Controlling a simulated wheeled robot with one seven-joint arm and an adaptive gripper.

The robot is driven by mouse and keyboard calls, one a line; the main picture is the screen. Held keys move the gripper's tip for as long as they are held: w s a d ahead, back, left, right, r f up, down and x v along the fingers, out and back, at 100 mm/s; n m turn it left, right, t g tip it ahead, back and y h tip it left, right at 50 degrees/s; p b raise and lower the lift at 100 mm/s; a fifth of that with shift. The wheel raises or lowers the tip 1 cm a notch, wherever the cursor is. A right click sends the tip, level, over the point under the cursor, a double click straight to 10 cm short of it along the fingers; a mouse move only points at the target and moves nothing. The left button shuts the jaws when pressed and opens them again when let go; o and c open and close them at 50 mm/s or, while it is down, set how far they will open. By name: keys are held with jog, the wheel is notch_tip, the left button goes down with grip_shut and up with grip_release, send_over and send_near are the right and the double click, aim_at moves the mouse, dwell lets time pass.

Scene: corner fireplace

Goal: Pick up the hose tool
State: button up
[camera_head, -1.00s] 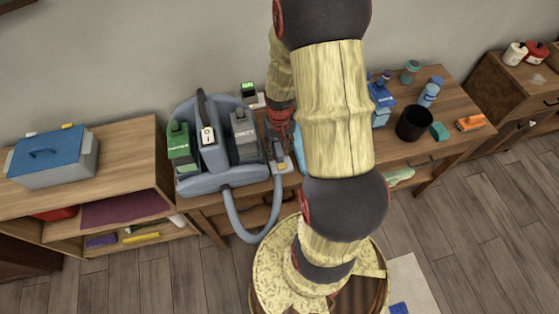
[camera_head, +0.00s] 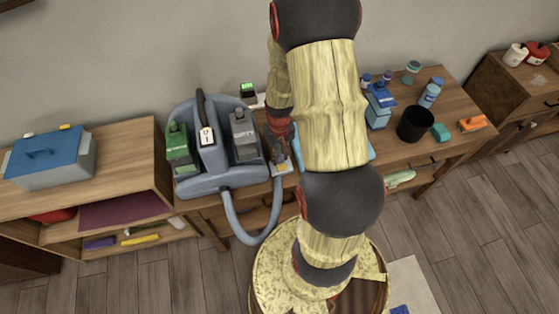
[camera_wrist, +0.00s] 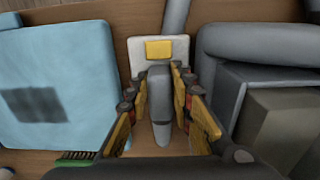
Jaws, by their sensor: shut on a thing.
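The hose tool (camera_wrist: 160,92) is a grey handle with a pale head and a yellow patch in the wrist view. In the head view its pale head (camera_head: 281,170) shows beside the machine, with the grey hose (camera_head: 232,222) looping down in front of the table and up to it. My gripper (camera_wrist: 163,75) is shut on the grey handle, with a finger on either side. In the head view my gripper (camera_head: 279,142) is partly hidden by my arm. The grey-blue cleaning machine (camera_head: 215,180) stands left of it on the table.
A light blue pad or cloth (camera_wrist: 50,85) lies close to the left of my gripper in the wrist view. The machine's body (camera_wrist: 265,45) is close on the right. A black cup (camera_head: 415,124) and bottles stand right of my arm.

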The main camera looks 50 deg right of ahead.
aim_at(279, 154)
grip_shut()
jog(key=shift+r, duration=0.5)
notch_tip(279, 154, up, 2)
jog(key=shift+r+p, duration=0.2)
jog(key=shift+p, duration=0.55)
jog(key=s+r+p, duration=0.3)
jog(key=s+r, duration=0.6)
jog(key=s, duration=0.5)
jog(key=shift+a+r+p, duration=0.15)
jog(key=shift+r+p, duration=0.15)
